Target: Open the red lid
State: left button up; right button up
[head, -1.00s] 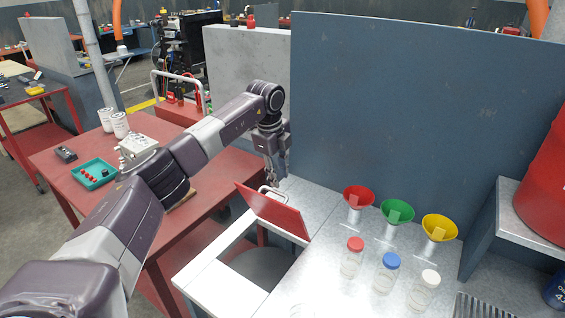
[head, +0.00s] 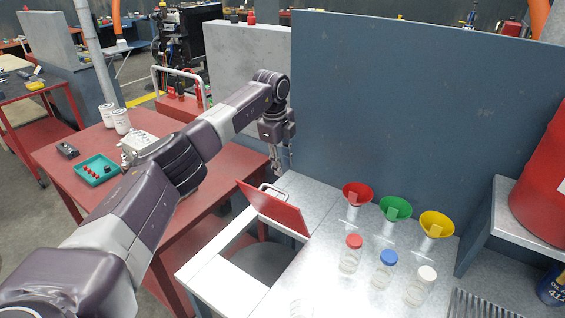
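The red lid (head: 272,211) stands tilted up on its hinged edge at the opening (head: 258,262) in the grey bench top. A pale curved handle (head: 272,188) shows at the lid's upper edge. The opening beside it is uncovered and dark inside. My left gripper (head: 277,170) hangs just above and behind the handle, close to the dark blue panel. It looks apart from the handle. Its fingers are small and partly blurred, so their spread cannot be told. My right gripper is not in view.
Red (head: 357,194), green (head: 396,208) and yellow (head: 436,224) funnels stand at the back of the bench, with three capped jars in front. A tall blue panel (head: 420,100) rises behind them. A red table (head: 70,165) with a teal tray (head: 96,170) lies left.

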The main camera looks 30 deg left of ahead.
pick_arm(q)
notch_tip(320, 180, up, 12)
jog(key=s, duration=0.2)
jog(key=shift+s, duration=0.15)
jog(key=shift+a+f, duration=0.1)
jog(key=shift+f, duration=0.05)
